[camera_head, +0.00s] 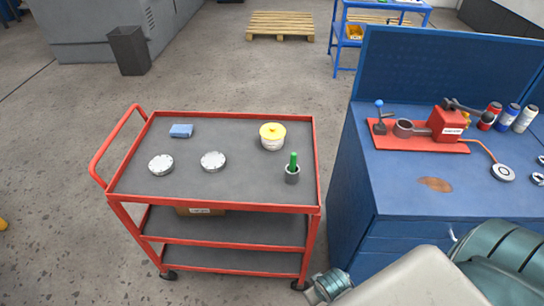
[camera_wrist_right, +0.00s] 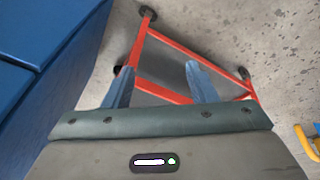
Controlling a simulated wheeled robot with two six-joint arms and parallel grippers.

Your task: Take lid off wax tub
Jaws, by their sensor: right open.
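The wax tub (camera_head: 272,144) is a small white tub with a label. It stands upright at the back right of the red cart's grey top. Its yellow lid (camera_head: 271,130) sits on it. My right gripper (camera_wrist_right: 159,68) shows in the right wrist view with its two fingers wide apart and nothing between them. It points down past the lower frame of the red cart, away from the tub. In the head view my right arm enters at the bottom right. My left gripper is in neither view.
A blue workbench (camera_head: 395,199) with a red fixture (camera_head: 447,123) stands to the right.

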